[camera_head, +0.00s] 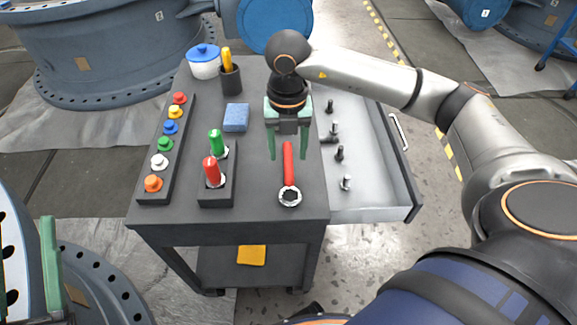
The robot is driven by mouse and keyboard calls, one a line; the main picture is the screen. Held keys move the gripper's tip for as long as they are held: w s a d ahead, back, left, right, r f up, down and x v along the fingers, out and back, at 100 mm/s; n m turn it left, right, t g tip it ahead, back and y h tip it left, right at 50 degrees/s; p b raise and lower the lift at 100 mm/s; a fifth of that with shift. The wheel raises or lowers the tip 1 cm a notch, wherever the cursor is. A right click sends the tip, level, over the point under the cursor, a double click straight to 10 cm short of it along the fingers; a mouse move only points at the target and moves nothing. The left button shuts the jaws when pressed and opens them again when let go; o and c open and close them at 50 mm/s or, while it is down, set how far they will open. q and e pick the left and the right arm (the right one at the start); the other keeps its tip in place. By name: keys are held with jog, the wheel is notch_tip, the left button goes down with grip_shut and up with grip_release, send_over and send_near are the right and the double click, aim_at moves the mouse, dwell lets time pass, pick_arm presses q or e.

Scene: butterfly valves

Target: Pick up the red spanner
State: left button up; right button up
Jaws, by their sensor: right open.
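The red spanner (288,164) lies on the dark tool trolley top (262,203), near its right edge. My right gripper (288,152) hangs above the handle's far end, pointing down. Its two green fingers are open, one on each side of the handle, and nothing is held. Whether the fingers touch the trolley top I cannot tell. At the lower left edge, a green finger of my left gripper (50,270) shows; the rest is cut off.
An open drawer (372,190) with several bolts extends right of the trolley. Left of the spanner stand a block with green and red handles (216,188), a blue sponge (236,117) and a rack of coloured knobs (165,150). A black cup (230,80) and blue-lidded pot (205,66) stand behind.

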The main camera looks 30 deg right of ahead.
aim_at(288, 163)
jog(key=f, duration=0.1)
jog(key=f+b, duration=0.1)
jog(key=f, duration=0.1)
jog(key=shift+w+d+f, duration=0.15)
jog(key=shift+w+d, duration=0.05)
jog(key=shift+f, duration=0.55)
pick_arm(q)
jog(key=s+r+m+h, duration=0.3)
jog(key=h, duration=0.1)
jog(key=shift+s+d+r, duration=0.15)
jog(key=shift+d, duration=0.1)
pick_arm(e)
jog(key=shift+c, duration=0.3)
grip_shut()
jog(key=shift+r, duration=0.1)
